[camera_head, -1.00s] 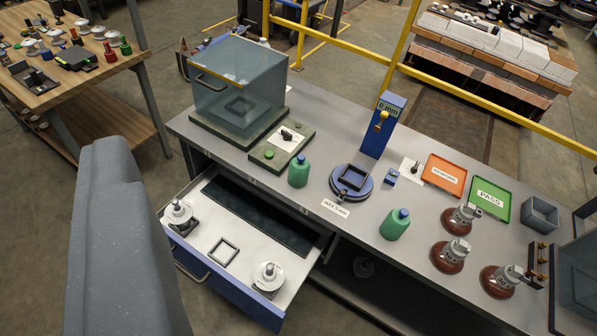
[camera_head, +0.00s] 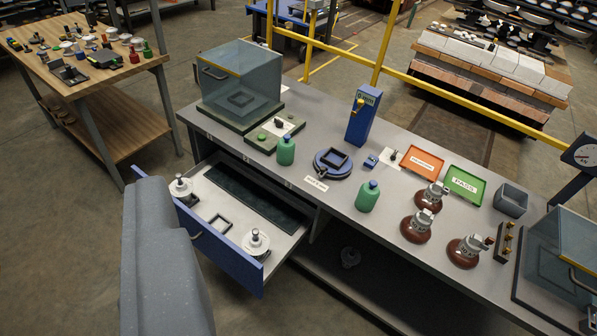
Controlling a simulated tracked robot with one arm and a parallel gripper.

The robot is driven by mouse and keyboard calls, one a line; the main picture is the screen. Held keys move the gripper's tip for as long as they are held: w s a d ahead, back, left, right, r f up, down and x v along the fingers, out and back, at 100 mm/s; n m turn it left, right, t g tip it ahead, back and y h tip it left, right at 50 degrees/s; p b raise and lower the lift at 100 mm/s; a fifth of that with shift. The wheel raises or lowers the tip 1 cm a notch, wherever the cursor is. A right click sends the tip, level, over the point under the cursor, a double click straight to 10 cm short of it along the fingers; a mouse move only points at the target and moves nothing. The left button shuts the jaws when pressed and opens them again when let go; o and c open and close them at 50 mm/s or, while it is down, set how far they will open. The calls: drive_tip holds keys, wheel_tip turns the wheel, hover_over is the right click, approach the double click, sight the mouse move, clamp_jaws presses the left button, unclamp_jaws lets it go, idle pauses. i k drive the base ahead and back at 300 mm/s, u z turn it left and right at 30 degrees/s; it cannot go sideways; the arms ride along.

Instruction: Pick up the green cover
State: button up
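I see no item that is clearly a separate green cover. Green things in view are two green bottles with darker blue-green caps, one left of the round blue fixture (camera_head: 286,151) and one right of it (camera_head: 367,197), both upright on the grey bench. A green tray (camera_head: 463,185) labelled PASS lies at the bench's right part. My gripper is not in view; a grey part of my own body fills the lower left.
The blue drawer (camera_head: 215,240) is pulled out, holding white insulators, a square frame and a dark mat. A glass box (camera_head: 240,85) and brown insulators (camera_head: 417,227) stand on the grey bench (camera_head: 325,210). Yellow rails (camera_head: 465,85) run behind. Floor left of the drawer looks clear.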

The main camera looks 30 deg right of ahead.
sight(286, 147)
drive_tip(key=u, duration=0.1)
drive_tip(key=k, duration=0.35)
drive_tip(key=z, duration=0.4)
drive_tip(key=i, duration=1.95)
drive_tip(key=u, duration=0.55)
